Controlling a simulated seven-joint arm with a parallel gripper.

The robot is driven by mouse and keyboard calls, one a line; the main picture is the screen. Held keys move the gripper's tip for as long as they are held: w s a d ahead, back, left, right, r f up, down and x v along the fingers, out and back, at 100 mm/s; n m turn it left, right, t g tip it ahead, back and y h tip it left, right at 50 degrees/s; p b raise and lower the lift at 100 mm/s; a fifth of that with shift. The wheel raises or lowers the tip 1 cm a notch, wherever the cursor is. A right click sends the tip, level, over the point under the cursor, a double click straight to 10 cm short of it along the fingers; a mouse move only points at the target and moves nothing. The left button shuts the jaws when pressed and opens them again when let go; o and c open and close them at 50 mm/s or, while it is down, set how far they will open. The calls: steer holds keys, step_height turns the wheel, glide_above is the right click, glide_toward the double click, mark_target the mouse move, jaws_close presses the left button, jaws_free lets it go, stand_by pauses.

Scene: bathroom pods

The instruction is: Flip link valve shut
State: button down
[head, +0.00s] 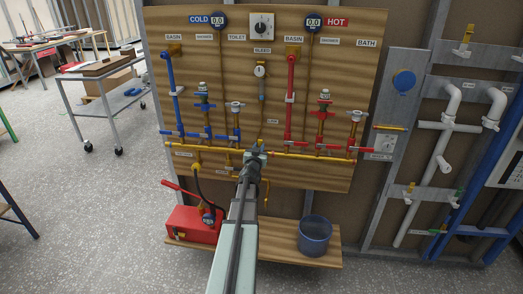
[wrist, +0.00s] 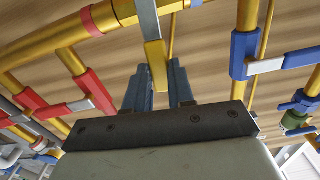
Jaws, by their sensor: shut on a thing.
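The link valve lever (wrist: 156,58) shows in the wrist view as a grey bar with a yellow end, by the yellow pipe. My gripper (wrist: 158,80) is shut on the lever's yellow end, one blue-grey finger on each side. In the head view my gripper (head: 255,156) is at the middle of the wooden board, on the horizontal yellow pipe (head: 300,155) between the blue and red pipework. There my gripper and arm hide most of the valve, and its exact angle is unclear.
Red-handled valves (wrist: 88,90) and blue-handled valves (wrist: 262,66) flank my gripper in the wrist view. Below the board, a red pump box (head: 190,226) with a black hose and a blue-grey bucket (head: 314,235) stand on a wooden shelf (head: 265,250).

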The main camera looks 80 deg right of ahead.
steer(key=shift+w+n, duration=0.3)
steer(key=shift+n, duration=0.2)
steer(key=c, duration=1)
jaws_free()
steer(key=shift+o, duration=0.2)
steer(key=shift+a, duration=0.1)
steer(key=a, duration=1.3)
steer(key=shift+a, duration=0.35)
